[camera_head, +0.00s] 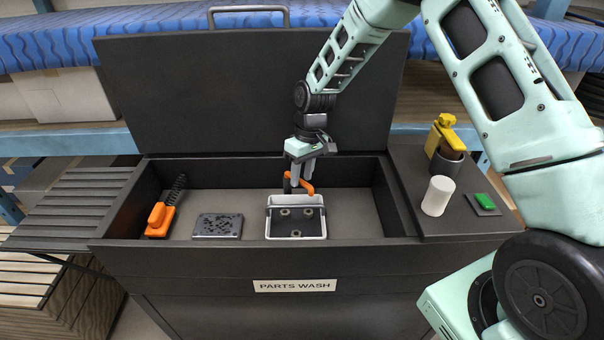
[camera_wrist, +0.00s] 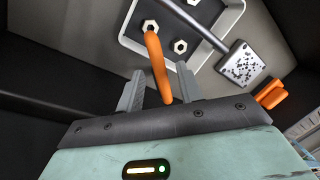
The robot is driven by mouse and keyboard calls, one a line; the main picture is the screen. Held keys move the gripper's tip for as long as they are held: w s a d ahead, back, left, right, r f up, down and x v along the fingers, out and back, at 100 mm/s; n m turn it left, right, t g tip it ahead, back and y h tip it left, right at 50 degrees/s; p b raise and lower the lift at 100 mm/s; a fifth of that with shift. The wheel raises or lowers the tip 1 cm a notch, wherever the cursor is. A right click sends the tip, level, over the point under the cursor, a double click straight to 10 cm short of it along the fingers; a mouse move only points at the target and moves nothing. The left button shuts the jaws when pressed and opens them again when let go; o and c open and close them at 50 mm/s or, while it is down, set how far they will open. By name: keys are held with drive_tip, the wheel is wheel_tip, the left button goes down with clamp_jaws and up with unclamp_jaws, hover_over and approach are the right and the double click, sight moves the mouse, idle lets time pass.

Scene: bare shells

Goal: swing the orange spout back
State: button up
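The orange spout (camera_head: 306,186) is a curved tube at the back of the sunken wash basin (camera_head: 345,213), with its end over the back edge of a tray. My gripper (camera_head: 300,178) points down at it and partly hides it. In the wrist view, the spout (camera_wrist: 158,66) runs between the two grey fingers of my gripper (camera_wrist: 160,90). The fingers are apart, with a gap on the left finger's side. The spout lies closer to the right finger; I cannot tell whether they touch.
A white-rimmed tray (camera_head: 296,237) with several nuts sits below the spout. Left of it lie a speckled plate (camera_head: 218,226) and an orange-handled brush (camera_head: 160,218). The dark lid (camera_head: 220,95) stands open behind. A white cylinder (camera_head: 437,196) stands on the right ledge.

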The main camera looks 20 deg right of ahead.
wheel_tip(320, 180, up, 10)
drive_tip(key=b, duration=0.2)
idle(0.5)
